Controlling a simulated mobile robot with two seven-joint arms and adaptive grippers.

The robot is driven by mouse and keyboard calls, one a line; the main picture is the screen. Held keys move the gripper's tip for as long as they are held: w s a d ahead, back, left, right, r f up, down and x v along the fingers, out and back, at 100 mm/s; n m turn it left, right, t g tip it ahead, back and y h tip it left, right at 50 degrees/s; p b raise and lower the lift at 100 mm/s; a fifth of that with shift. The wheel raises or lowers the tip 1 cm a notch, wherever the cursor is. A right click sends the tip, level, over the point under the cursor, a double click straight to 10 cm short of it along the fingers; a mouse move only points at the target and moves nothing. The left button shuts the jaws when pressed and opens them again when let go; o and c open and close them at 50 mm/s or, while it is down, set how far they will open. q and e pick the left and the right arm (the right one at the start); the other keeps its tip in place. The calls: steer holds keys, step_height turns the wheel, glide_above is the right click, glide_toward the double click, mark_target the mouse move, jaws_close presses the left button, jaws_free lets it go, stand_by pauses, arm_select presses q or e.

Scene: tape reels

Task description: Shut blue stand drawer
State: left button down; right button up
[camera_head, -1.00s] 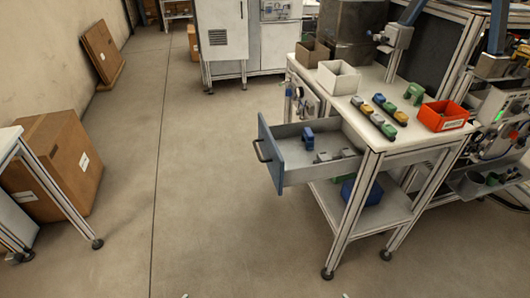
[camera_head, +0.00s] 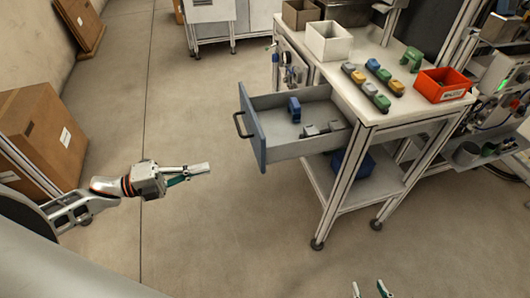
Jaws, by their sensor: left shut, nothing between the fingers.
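The blue-fronted drawer (camera_head: 254,128) of the stand (camera_head: 390,125) is pulled well out to the left, with its dark handle (camera_head: 240,124) on the front face. A blue part (camera_head: 294,110) and grey parts (camera_head: 320,129) lie inside it. My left gripper (camera_head: 206,168) is shut and empty, left of and a little below the drawer front in the picture, apart from it. My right gripper (camera_head: 371,290) shows only as fingertips at the bottom edge; the tips stand apart, and it is clear of the stand.
On the stand top are a white bin (camera_head: 329,41), a red bin (camera_head: 443,85) and several coloured parts. A blue bin (camera_head: 352,161) sits on the lower shelf. Cardboard boxes (camera_head: 42,135) stand at the left. The floor (camera_head: 200,110) left of the drawer is clear.

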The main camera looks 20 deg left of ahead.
mark_target(260, 156)
arm_select(q)
steer(key=p+x, duration=0.1)
steer(key=x, duration=1.2)
steer(key=shift+d+r, duration=0.1)
steer(key=shift+d, duration=0.1)
steer(key=shift+w+d, duration=0.1)
steer(key=shift+d, duration=0.15)
